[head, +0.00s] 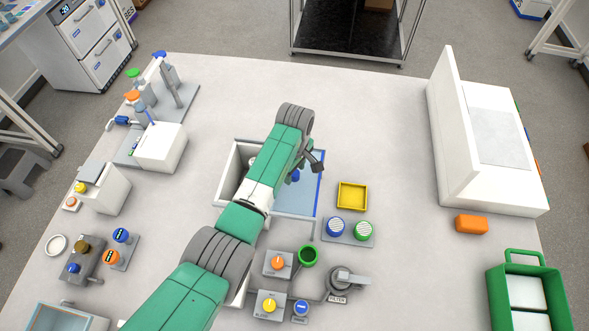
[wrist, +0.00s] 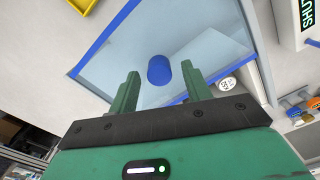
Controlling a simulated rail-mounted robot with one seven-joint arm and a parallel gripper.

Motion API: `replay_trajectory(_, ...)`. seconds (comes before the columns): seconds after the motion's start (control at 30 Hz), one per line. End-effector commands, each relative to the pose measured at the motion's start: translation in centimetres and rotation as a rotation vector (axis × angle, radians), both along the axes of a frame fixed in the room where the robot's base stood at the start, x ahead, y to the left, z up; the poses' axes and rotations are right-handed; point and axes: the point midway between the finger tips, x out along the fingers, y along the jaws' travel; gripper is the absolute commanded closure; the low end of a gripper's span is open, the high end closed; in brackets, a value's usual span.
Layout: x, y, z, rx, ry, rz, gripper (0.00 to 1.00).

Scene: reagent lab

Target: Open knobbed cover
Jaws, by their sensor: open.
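The knobbed cover (head: 297,205) is a translucent pale blue pane with a blue edge. It lies at the middle of the table, partly hidden under my arm. Its blue knob (head: 295,175) shows beside my wrist, and the knob also shows in the wrist view (wrist: 159,70). My gripper (wrist: 160,66) is open above the cover. In the wrist view its green fingers stand to the left and right of the knob, with a visible gap on each side. I cannot tell how far the fingertips reach down along it.
A pale open-topped box section (head: 233,165) shows left of my arm. A yellow tray (head: 352,196) and a stand with blue and green caps (head: 349,232) are right of the cover. Knobbed devices (head: 278,263) stand in front. Free tabletop lies behind and further right.

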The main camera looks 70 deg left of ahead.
Motion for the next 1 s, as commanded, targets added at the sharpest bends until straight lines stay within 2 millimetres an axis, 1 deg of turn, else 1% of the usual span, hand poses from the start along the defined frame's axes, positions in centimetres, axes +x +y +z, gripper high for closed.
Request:
replay_trajectory(0.2, 0.2, 0.1, 4.2, 0.004, -0.005, -0.001, 0.51)
replay_trajectory(0.3, 0.1, 0.1, 5.9, 0.003, -0.003, 0.000, 0.51)
replay_trajectory(0.4, 0.1, 0.1, 7.0, 0.002, -0.002, 0.001, 0.51)
replay_trajectory(0.53, 0.0, 0.1, 7.5, 0.001, -0.001, 0.001, 0.51)
replay_trajectory(1.0, 0.1, 0.1, 7.5, 0.001, -0.001, 0.001, 0.51)
